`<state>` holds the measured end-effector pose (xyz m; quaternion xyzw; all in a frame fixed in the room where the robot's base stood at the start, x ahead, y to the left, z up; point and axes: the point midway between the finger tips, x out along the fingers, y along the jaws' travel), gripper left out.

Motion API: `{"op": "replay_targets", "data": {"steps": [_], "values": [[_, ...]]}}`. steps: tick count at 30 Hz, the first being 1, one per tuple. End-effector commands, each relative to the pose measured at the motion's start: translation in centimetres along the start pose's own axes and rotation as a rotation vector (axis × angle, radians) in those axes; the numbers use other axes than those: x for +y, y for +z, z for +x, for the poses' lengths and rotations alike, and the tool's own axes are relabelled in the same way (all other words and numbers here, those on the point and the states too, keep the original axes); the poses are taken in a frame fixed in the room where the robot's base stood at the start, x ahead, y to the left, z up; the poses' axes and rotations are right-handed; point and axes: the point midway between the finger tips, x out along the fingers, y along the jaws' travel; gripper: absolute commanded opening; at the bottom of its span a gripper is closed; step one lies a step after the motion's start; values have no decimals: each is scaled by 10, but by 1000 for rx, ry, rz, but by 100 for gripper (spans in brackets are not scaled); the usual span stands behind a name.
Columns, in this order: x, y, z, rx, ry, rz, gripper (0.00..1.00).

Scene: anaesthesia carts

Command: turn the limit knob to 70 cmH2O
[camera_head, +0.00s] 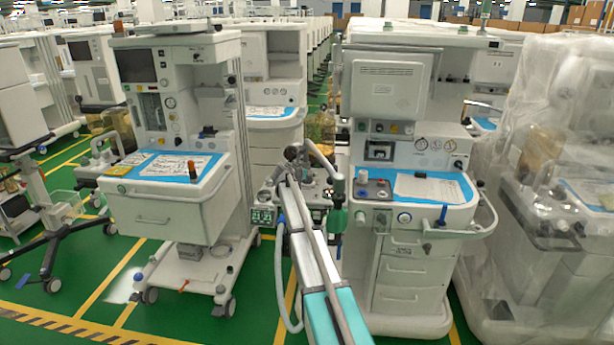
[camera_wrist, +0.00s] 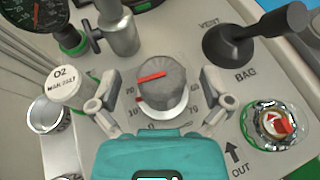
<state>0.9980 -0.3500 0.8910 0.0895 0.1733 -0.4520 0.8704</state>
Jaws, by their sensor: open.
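The limit knob (camera_wrist: 165,82) is a grey ribbed knob at the middle of the wrist view, with a red bar across its top and a small red mark on its lower left skirt, near the 10 and 20. The printed scale shows 10 and 20 at left and 60 and 70 at right. My gripper (camera_wrist: 160,88) is open, one finger on each side of the knob. Gaps show between fingers and knob; contact is not visible. In the head view, my arm hides the knob beside the right cart (camera_head: 400,215).
In the wrist view, a black VENT/BAG lever (camera_wrist: 262,35) stands at upper right and a clear port (camera_wrist: 275,125) at lower right. A wrapped cart (camera_head: 560,200) stands at far right.

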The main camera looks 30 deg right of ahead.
Motion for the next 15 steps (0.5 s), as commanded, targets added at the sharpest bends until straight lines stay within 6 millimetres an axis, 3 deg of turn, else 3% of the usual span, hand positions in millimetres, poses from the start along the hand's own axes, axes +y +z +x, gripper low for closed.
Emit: {"op": "replay_targets", "data": {"steps": [11,15], "values": [[0,0,3,0,0,1,99],[0,0,3,0,0,1,73]]}}
